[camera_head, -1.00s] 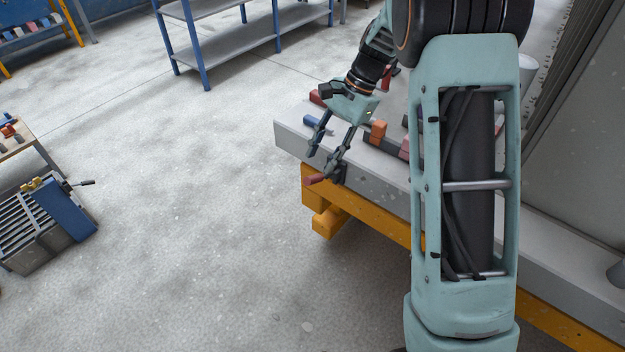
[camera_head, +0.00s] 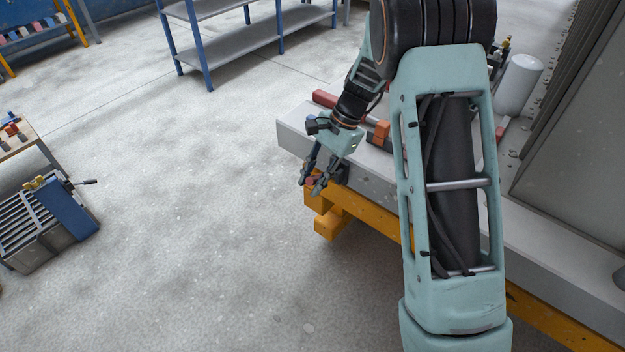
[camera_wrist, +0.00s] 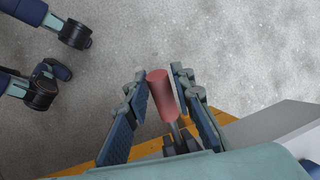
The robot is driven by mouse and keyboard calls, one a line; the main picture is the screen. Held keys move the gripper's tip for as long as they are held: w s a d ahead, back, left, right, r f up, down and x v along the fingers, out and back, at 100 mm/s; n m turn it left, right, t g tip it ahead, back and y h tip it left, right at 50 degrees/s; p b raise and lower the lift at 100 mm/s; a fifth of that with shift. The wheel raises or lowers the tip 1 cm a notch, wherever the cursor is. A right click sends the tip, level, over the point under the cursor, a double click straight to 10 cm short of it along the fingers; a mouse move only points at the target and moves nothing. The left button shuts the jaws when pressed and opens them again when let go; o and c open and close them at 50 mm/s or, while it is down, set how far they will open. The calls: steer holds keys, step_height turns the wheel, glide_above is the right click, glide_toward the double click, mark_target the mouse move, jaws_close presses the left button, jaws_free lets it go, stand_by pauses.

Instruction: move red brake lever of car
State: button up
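The red brake lever grip (camera_wrist: 161,96) is a short red cylinder on a grey metal rod in the wrist view. In the head view the lever (camera_head: 311,181) shows only in part at the front corner of the yellow frame, mostly hidden by my fingers. My gripper (camera_head: 310,186) has come down around it. In the wrist view my gripper (camera_wrist: 160,88) has one finger on each side of the red grip. The right finger is very close to it or touching; a small gap shows at the left finger. I cannot tell whether there is firm contact.
The lever is beside a grey slab (camera_head: 294,130) on a yellow frame (camera_head: 346,208). Red and orange pieces (camera_head: 382,132) lie on the slab. A grey slatted crate with a blue side (camera_head: 66,210) stands at left. The floor between is clear.

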jaws_close()
